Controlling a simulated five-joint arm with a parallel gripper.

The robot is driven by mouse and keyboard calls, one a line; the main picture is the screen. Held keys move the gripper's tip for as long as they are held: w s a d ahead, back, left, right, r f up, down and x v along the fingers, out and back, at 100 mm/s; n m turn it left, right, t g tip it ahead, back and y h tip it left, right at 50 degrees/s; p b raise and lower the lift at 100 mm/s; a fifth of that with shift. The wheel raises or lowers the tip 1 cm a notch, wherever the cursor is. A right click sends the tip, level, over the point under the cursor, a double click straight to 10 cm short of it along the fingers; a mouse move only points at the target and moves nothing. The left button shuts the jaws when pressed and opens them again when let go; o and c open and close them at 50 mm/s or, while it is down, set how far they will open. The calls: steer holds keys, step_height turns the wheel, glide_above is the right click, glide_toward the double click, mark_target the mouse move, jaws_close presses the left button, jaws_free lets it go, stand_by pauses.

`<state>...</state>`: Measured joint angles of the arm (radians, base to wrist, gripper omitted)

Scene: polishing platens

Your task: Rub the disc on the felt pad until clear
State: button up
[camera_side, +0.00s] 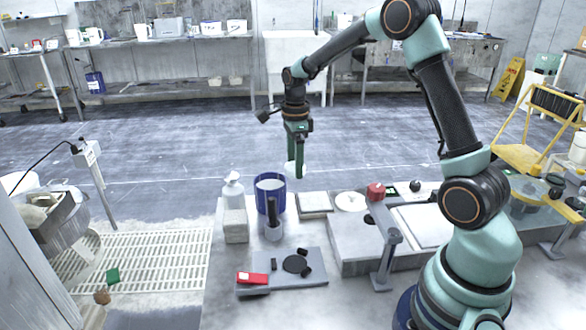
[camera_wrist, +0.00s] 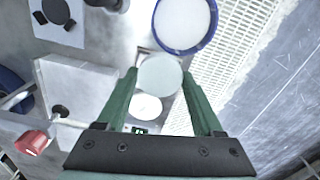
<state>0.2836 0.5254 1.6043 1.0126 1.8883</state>
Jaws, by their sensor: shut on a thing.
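My gripper (camera_side: 297,160) hangs with its green fingers pointing down, above the far edge of the bench. It is shut on a pale, slightly see-through disc (camera_side: 295,170). In the wrist view, the disc (camera_wrist: 160,75) sits between the two green fingertips (camera_wrist: 163,78), apart from the surfaces below. A round white pad (camera_side: 351,201), which looks like the felt pad, lies on the bench to the right of the gripper and lower. It also shows in the wrist view (camera_wrist: 146,106), just below the disc and partly overlapped by it.
A blue bucket (camera_side: 262,190) with white contents stands left of the gripper, beside a white bottle (camera_side: 233,190). A square tray (camera_side: 314,213) lies between bucket and pad. A red knob (camera_side: 376,191) on an upright stands right of the pad. A grey plate (camera_side: 318,272) lies in front.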

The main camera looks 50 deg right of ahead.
steer(key=m, duration=0.2)
glide_above(315, 201)
step_height(315, 201, down, 4)
steer(key=shift+w+r, duration=0.1)
steer(key=shift+w, duration=0.05)
steer(key=shift+f, duration=2.65)
steer(key=shift+f, duration=0.4)
steer(key=o, duration=0.9)
steer(key=shift+c, duration=0.2)
steer(key=shift+r, duration=0.45)
jaws_close()
steer(key=shift+r, duration=2)
